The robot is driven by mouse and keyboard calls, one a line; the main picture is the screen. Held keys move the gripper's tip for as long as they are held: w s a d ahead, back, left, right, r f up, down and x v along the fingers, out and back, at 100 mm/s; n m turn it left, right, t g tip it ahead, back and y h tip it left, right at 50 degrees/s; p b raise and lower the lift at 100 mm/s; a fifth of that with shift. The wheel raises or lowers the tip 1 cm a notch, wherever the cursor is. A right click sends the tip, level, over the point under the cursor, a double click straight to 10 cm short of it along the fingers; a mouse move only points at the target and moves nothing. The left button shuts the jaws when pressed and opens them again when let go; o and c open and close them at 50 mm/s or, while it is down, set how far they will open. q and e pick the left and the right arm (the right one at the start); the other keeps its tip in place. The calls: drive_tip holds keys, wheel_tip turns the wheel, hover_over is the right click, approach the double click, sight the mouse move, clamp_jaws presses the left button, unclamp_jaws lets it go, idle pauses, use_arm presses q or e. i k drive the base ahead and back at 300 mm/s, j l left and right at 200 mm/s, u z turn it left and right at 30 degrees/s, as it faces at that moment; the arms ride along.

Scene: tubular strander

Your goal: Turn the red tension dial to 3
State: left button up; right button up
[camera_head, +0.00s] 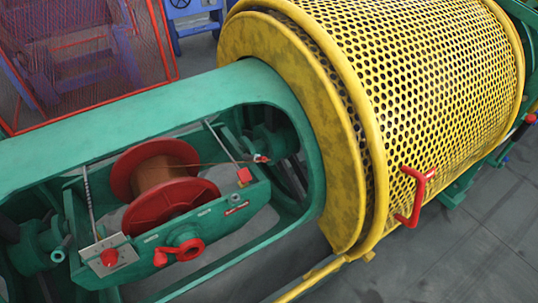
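A small round red knob (109,257) sits on a pale metal plate (122,249) at the lower left, on the front of the green cradle (150,247). It looks like the tension dial. Its marks and setting are too small to read. To its right, a red crank-like handle (182,249) is fixed to the same cradle side, so I cannot be fully sure which part is the dial. A red-flanged spool (172,206) wound with copper-coloured wire sits in the cradle behind them. Neither of my grippers is in view.
A yellow perforated drum guard (440,75) with a red handle (415,196) fills the right side. A green frame (150,110) surrounds the cradle. A red mesh fence (90,60) stands at the back left. Grey floor (460,250) is clear at the lower right.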

sight(109, 257)
drive_tip(key=u, duration=1.5)
drive_tip(key=k+l, duration=0.1)
drive_tip(key=l, duration=0.15)
drive_tip(key=k+l+z, duration=0.15)
drive_tip(key=i+l, duration=0.05)
